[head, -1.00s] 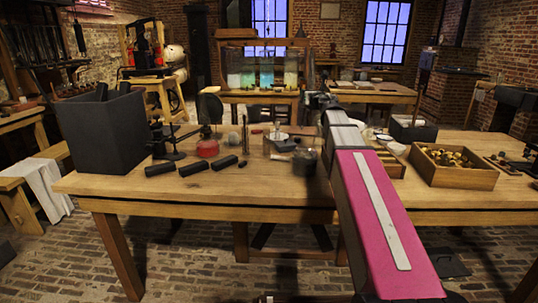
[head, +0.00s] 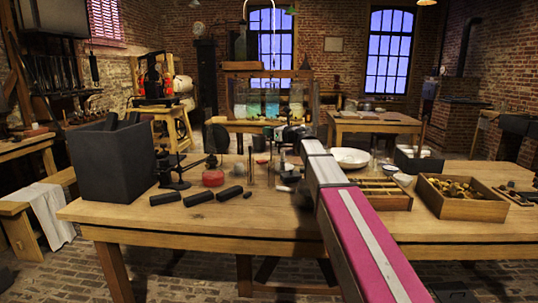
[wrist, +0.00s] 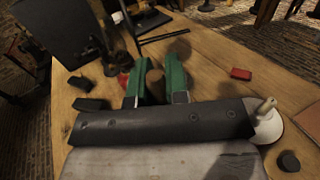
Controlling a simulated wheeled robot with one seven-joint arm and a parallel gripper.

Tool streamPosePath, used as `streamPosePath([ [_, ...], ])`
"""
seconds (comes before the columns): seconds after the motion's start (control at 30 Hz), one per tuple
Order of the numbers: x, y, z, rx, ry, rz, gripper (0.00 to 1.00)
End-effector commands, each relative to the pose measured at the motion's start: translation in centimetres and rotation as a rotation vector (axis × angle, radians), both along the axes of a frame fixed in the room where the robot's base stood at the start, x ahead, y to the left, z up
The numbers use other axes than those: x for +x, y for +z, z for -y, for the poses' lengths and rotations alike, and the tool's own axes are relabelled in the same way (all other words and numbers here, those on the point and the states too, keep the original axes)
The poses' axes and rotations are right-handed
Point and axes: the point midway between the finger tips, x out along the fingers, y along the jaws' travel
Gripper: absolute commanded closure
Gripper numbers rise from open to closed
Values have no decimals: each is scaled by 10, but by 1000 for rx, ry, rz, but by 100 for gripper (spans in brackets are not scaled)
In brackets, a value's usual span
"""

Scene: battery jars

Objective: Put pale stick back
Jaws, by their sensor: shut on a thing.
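My gripper (wrist: 157,78) has green fingers; in the head view (head: 284,134) it is small, above the table behind my forearm. The fingers are shut on a brownish, blunt-ended thing (wrist: 155,80), seen nearly end-on in the wrist view. I take it for the pale stick; its length and lower end are hidden. A shallow wooden tray (head: 388,203) with narrow slots and pale strips lies on the table to the right of my arm.
The wooden table (head: 130,208) bears a dark box (head: 105,160), several black cylinders (head: 198,197), a red-based item (head: 213,177), a white bowl (head: 350,157) and a wooden box of brass pieces (head: 462,202). The front strip of the table is mostly clear.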

Motion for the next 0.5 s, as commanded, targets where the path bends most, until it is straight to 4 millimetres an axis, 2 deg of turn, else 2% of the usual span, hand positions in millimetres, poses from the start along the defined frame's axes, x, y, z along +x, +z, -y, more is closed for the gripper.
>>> streamPosePath([
  [0.03,-1,-13,0,0,0,-4,100],
  [0.2,0,-42,0,0,-1,-1,100],
  [0.5,0,-60,0,0,-1,0,100],
])
